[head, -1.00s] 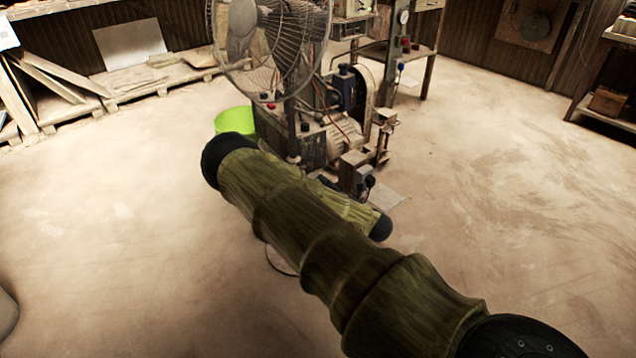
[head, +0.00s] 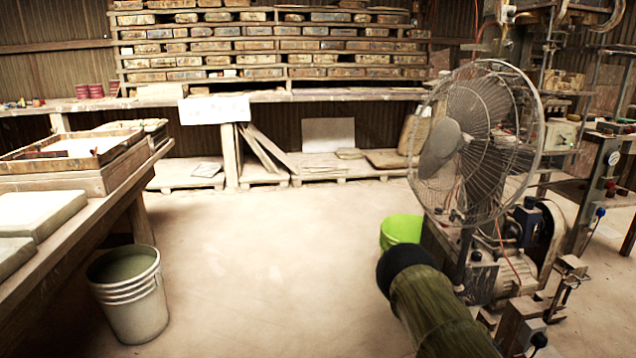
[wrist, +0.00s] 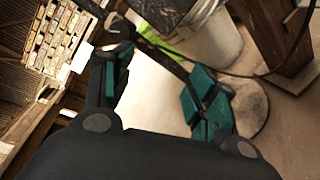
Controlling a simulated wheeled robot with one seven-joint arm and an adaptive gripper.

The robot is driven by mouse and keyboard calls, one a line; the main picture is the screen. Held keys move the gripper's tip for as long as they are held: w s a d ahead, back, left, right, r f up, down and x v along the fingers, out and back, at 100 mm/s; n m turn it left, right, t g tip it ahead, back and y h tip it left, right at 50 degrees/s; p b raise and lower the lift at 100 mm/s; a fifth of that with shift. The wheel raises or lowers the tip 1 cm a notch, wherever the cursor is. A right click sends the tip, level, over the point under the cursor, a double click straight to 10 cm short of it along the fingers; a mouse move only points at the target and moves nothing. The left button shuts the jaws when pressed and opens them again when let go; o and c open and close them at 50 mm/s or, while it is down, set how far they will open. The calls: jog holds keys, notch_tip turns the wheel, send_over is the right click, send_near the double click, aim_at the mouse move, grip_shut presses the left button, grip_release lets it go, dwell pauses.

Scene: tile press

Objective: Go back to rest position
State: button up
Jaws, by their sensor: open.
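My gripper (wrist: 158,92) shows in the wrist view with its two dark fingers and green pads spread apart. It is open, and nothing is between the pads. In the head view only part of my green-sleeved arm shows at the lower right, and my gripper is out of sight there. The wrist view is tilted, with a whitish bucket (wrist: 212,45) beyond the fingers.
A standing fan (head: 478,145) and machinery are at the right, beside a green bucket (head: 401,230). A workbench (head: 105,185) runs along the left with a grey bucket (head: 130,295) near it. The floor between is clear.

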jog(key=s+a+f+m+g+h, duration=0.1)
jog(key=s+a+f+m+g, duration=0.35)
jog(key=s+f+m, duration=0.35)
jog(key=s+a+f+m+g+h, duration=0.1)
jog(key=s+a+f+m+g, duration=0.4)
jog(key=s, duration=0.4)
jog(key=s+a+f+m+g+y, duration=0.1)
jog(key=s+a+m+g+y, duration=0.5)
jog(key=s+a, duration=1.45)
notch_tip(320, 180, up, 28)
jog(key=m+h+p, duration=0.2)
jog(key=m+p, duration=0.1)
jog(key=p, duration=2.4)
jog(key=shift+w+d+f+g+h+p, duration=0.2)
jog(key=shift+f+g+h+p, duration=0.1)
jog(key=shift+g+p, duration=0.1)
